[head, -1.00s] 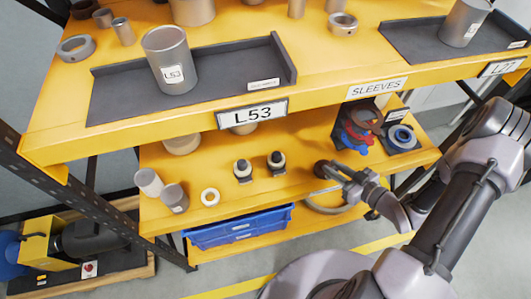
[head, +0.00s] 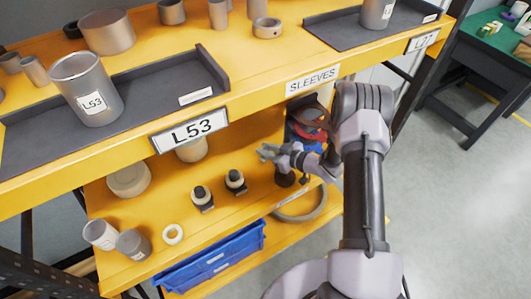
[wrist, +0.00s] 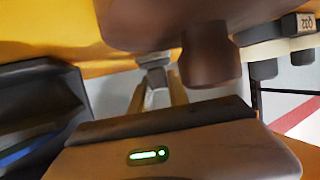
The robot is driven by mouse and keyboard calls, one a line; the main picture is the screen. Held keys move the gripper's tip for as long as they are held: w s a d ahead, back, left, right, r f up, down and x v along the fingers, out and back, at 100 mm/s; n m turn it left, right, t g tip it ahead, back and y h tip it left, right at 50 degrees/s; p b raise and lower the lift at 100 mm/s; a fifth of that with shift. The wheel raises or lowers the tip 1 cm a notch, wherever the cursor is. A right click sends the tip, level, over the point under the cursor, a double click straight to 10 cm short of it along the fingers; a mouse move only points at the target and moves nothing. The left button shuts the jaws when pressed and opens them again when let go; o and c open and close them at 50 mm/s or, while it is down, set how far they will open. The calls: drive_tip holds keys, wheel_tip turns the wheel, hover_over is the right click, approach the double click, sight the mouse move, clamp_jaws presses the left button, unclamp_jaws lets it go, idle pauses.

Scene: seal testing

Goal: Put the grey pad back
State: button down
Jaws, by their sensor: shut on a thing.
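My gripper (head: 268,153) is over the lower yellow shelf, below the SLEEVES label. In the wrist view its two fingers (wrist: 158,92) are closed on a small grey piece (wrist: 155,72), which looks like the grey pad. The pad is too small to make out in the head view. A dark rounded thing (head: 285,178) stands on the shelf just below and right of the gripper. A large brown part (wrist: 210,55) with a stubby cylinder is close to the fingers in the wrist view. I cannot tell where the pad's own place is.
Two dark posts with pale rings (head: 203,198) (head: 236,181) stand left of my gripper. The upper shelf edge with the L53 label (head: 189,132) overhangs. Red and blue items (head: 310,137) lie behind my arm.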

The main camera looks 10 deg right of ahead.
drive_tip(key=shift+f, duration=0.2)
drive_tip(key=shift+f, duration=0.2)
drive_tip(key=c, duration=1.3)
unclamp_jaws()
drive_tip(key=shift+r, duration=0.1)
drive_tip(key=shift+o, duration=0.2)
drive_tip(key=shift+r, duration=0.1)
drive_tip(key=p+v, duration=0.3)
drive_tip(key=v, duration=0.9)
